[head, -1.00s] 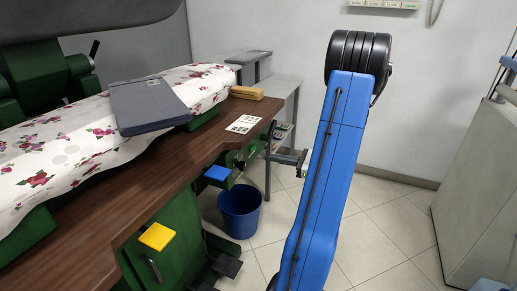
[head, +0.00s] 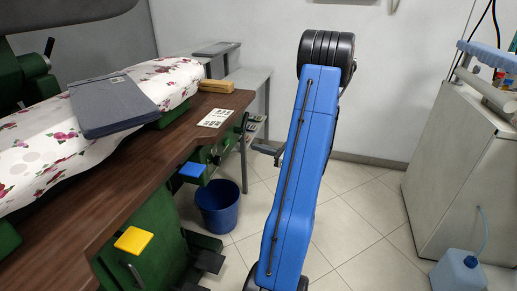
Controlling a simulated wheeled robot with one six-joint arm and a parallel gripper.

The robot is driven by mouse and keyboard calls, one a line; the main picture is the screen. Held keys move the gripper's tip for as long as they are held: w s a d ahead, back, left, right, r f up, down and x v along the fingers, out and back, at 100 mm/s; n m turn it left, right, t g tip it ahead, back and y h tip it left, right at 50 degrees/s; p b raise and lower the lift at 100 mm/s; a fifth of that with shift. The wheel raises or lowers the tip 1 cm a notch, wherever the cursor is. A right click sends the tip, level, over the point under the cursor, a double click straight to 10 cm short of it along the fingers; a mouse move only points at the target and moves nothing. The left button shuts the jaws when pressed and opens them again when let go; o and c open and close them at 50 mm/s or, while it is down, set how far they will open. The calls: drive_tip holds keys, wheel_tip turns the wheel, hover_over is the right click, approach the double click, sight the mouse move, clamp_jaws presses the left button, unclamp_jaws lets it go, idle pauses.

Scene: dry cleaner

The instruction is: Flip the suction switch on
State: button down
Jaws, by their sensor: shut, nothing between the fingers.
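I cannot make out the suction switch for certain. A green pressing machine (head: 150,262) stands under the wooden tabletop (head: 105,200), with a blue pedal-like pad (head: 192,170) and a yellow one (head: 133,240). Small dark and green fittings (head: 212,153) sit just under the table's right edge. My gripper (head: 262,149) shows small and dark at the left of my blue arm, close to the right side of the table edge. It is shut and empty, and I see no contact with the fittings. My arm hides part of the floor and wall behind it.
A folded grey garment (head: 112,105) lies on the floral padded board (head: 50,147). A white card (head: 215,118) and a wooden block (head: 215,86) lie on the table. A blue bucket (head: 218,208) stands below. A beige cabinet (head: 455,165) and blue canister (head: 459,272) stand right.

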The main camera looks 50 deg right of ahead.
drive_tip(key=x, duration=1.1)
drive_tip(key=shift+w+a, duration=0.1)
drive_tip(key=shift+w+n+y, duration=0.25)
drive_tip(key=shift+n+y, duration=0.15)
drive_tip(key=shift+y, duration=0.2)
drive_tip(key=s+d, duration=0.7)
drive_tip(key=s, duration=0.5)
drive_tip(key=shift+d, duration=0.2)
